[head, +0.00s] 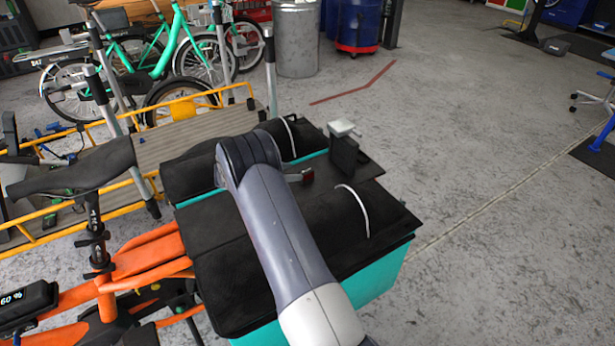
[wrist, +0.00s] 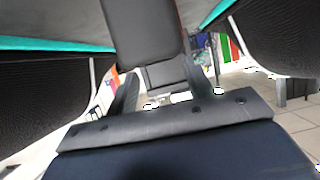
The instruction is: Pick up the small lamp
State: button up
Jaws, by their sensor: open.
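A small dark piece with a red face, apparently the small lamp (head: 307,175), shows beside my arm, above the rack between two panniers in the head view. In the wrist view a dark block with a reddish right edge (wrist: 145,35) rises ahead of my gripper (wrist: 165,93); I cannot tell surely whether it is the lamp. My gripper is open, with dark fingers to the left and right of the block's lower end. I cannot tell whether they touch it. In the head view my arm hides most of the gripper.
Black and teal panniers (head: 310,240) flank the rack (head: 360,172) closely. A dark upright with a silver top (head: 342,128) stands at the rack's far end. An orange bike frame (head: 150,255) and a saddle (head: 75,168) are at left. Open floor (head: 500,200) lies at right.

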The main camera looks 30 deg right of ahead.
aim_at(303, 172)
jog(key=x, duration=0.4)
jog(key=shift+s+d+f, duration=0.15)
jog(key=shift+d+f, duration=0.1)
jog(key=shift+f, duration=0.05)
jog(key=shift+c, duration=0.2)
jog(key=c, duration=1)
